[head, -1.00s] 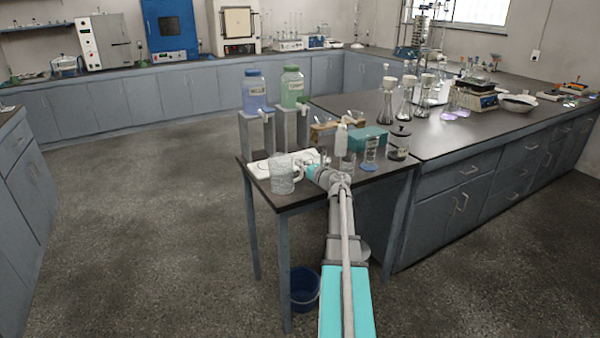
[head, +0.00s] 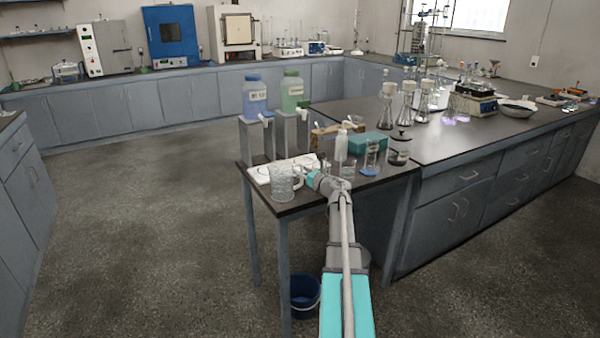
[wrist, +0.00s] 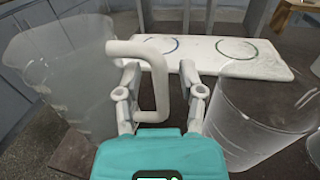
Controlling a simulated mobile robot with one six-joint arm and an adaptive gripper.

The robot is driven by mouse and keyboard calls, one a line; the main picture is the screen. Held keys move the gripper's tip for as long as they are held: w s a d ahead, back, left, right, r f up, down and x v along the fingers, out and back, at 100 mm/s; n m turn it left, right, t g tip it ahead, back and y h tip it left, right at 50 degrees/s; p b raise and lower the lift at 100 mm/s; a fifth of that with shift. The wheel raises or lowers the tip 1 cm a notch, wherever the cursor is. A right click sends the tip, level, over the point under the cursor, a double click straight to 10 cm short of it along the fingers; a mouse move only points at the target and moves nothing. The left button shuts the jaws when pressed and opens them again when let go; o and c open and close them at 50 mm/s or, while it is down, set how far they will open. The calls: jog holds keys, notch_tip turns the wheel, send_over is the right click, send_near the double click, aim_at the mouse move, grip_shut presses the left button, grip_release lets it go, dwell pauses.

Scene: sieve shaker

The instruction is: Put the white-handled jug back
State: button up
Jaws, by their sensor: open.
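The jug is a large clear, frosted vessel (head: 281,184) with a white handle, near the front left of the small dark table. In the wrist view the jug (wrist: 62,75) fills the left side and its white handle (wrist: 158,75) stands upright between my open fingers. My gripper (wrist: 160,92) is open around the handle, and the fingers do not appear closed on it. In the head view my gripper (head: 312,178) is just right of the jug, partly hidden by my arm. A white pad (wrist: 190,56) with two ring marks lies beyond the fingers.
A clear glass beaker (wrist: 258,112) stands close to my right finger. A dispensing bottle (head: 341,146), a teal box (head: 369,142) and a glass with a blue base (head: 371,155) stand further right. Blue and green carboys stand on grey stands behind the pad.

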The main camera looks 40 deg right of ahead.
jog(key=s, duration=1.2)
jog(key=shift+a, duration=0.3)
dwell(0.5)
